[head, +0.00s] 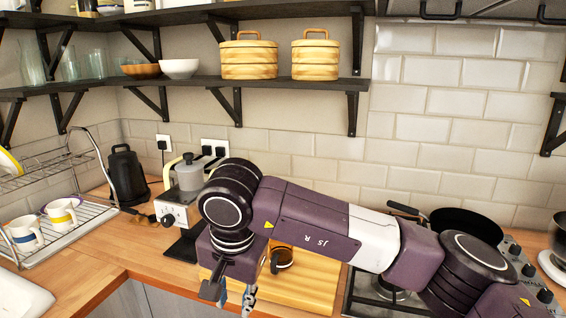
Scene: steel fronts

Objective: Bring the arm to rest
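My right arm, purple with black joint caps and one white section, comes in from the lower right and reaches across the counter to the left. Its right gripper (235,300) points down at the bottom edge of the view, in front of the counter's left part. Two finger parts show with some space between them, but the tips are at or past the picture edge, so I cannot tell whether it is open or shut. I see nothing held in it. My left arm and gripper are not in view.
A wooden board (305,291) with a dark cup (281,257) lies behind and below the arm. A hob with a black pan (466,223) is at the right. A coffee machine (180,200), black kettle (127,175) and dish rack (88,214) stand left. Shelves (300,84) hang above.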

